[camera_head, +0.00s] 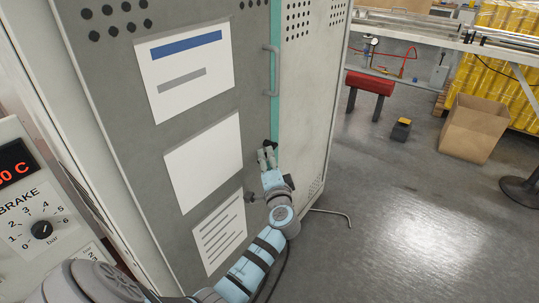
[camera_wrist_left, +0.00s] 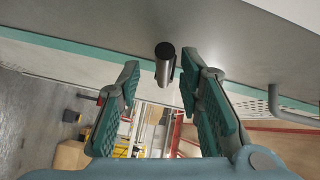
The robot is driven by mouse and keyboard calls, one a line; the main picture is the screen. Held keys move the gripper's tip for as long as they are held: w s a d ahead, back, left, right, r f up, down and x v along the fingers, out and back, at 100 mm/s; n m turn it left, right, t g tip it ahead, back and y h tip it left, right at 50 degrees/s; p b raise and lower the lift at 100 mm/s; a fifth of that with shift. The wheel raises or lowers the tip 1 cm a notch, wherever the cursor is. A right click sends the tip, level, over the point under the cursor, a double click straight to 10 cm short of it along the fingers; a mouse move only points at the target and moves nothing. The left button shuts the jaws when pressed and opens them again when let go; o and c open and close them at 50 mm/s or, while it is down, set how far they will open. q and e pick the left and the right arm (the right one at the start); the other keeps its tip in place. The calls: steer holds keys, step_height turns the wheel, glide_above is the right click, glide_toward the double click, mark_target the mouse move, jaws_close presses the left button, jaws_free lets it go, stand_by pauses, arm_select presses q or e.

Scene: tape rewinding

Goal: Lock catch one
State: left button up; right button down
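A tall grey cabinet door (camera_head: 115,110) with a teal edge strip fills the left and middle of the head view. A catch with a short metal pin and black end (camera_wrist_left: 164,62) stands out from the door near that strip in the left wrist view. My left gripper (camera_head: 266,157) is at the door edge, below the handle (camera_head: 271,70). In the left wrist view my left gripper (camera_wrist_left: 160,78) is open, with the pin between its two teal-padded fingertips, apart from both. In the head view the gripper partly hides the catch. My right gripper is not in view.
A panel with a brake dial (camera_head: 41,229) stands at the left. A bent metal rod (camera_head: 333,213) is low beside the cabinet. A cardboard box (camera_head: 474,128) and a red bench (camera_head: 370,84) stand behind.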

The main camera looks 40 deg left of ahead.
arm_select(q)
steer(key=shift+w+a+r, duration=0.1)
steer(key=shift+w+a, duration=0.05)
steer(key=shift+a, duration=0.4)
jaws_close()
